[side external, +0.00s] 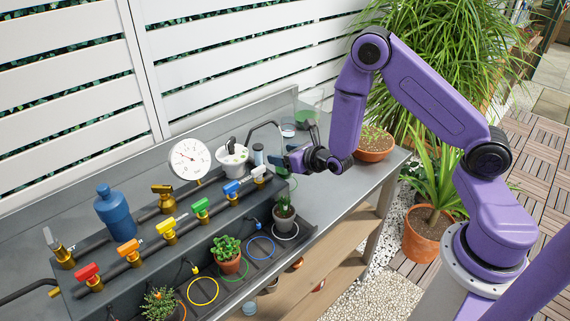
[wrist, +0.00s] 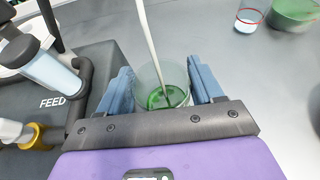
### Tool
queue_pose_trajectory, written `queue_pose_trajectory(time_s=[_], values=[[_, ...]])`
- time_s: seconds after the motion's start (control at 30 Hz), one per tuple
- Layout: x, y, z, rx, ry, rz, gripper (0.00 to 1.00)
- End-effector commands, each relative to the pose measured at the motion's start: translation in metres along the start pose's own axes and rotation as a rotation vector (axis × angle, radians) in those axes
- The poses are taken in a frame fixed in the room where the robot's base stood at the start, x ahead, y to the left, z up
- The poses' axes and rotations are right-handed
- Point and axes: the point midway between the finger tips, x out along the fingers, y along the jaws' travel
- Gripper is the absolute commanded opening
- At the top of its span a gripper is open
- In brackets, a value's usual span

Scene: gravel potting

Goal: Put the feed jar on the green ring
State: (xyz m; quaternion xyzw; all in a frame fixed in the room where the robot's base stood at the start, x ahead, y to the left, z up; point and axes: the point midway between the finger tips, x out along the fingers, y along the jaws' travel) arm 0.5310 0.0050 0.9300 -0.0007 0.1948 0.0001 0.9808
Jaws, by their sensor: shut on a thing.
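My gripper (wrist: 160,90) is shut on a clear glass jar (wrist: 150,80) with green contents; a thin pale rod or tube rises from it. No label shows on this jar, so I cannot confirm it is the feed jar. In the side external view my gripper (side external: 291,160) is over the back right of the bench, and the jar is mostly hidden there. The green ring (side external: 245,268) lies in the dark front tray, between the yellow and blue rings. A leafy plant in a terracotta pot (side external: 229,264) stands at it and hides part of it.
A row of coloured valves (side external: 168,229) runs along the raised dark panel between my gripper and the front tray. A blue bottle (side external: 115,212) and a gauge (side external: 190,160) stand behind.

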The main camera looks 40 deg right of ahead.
Motion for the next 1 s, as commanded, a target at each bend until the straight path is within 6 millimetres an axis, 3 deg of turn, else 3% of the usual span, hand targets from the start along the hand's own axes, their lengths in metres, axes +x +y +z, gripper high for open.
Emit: queue_pose_trajectory(time_s=[0.3,0.77,0.8,0.83,0.87,1.0], values=[[0.011,0.000,-0.028,0.000,-0.001,0.000,0.22],[0.013,0.000,-0.032,0.000,0.000,0.000,0.22],[0.013,0.000,-0.032,0.000,0.001,0.000,0.79],[0.013,0.000,-0.032,0.000,0.001,0.000,0.89],[0.013,0.000,-0.032,0.000,0.001,0.000,0.91],[0.013,0.000,-0.032,0.000,0.001,0.000,0.91]])
